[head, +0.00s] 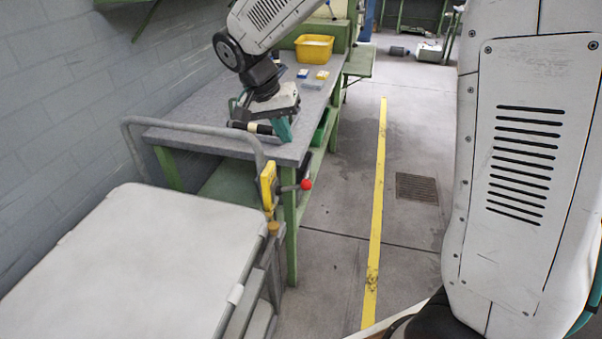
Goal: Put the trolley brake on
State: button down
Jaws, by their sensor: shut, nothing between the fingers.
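The trolley (130,265) stands at the lower left, with a pale flat top and a bent grey push rail (185,126). A yellow bracket (267,186) sits at its right rear corner. A dark lever with a red knob (306,184), which looks like the brake lever, sticks out to the right from the bracket. My gripper (281,127) is above the near end of the workbench, beyond the rail and apart from the lever. Its teal fingers point down and are partly hidden by its own body. It is shut and holds nothing.
The grey-topped workbench (205,108) with green legs stands behind the trolley, along the wall. A yellow bin (314,48) and small blue and yellow items lie farther back on it. The floor right of the bench is clear, with a yellow line (378,190) and a drain grate (417,188).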

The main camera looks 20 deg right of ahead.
aim_at(304, 181)
jog(key=shift+w+a+f, duration=0.25)
jog(key=shift+w+f, duration=0.1)
jog(key=shift+w, duration=0.05)
jog(key=x, duration=1.4)
jog(key=shift+s, duration=0.1)
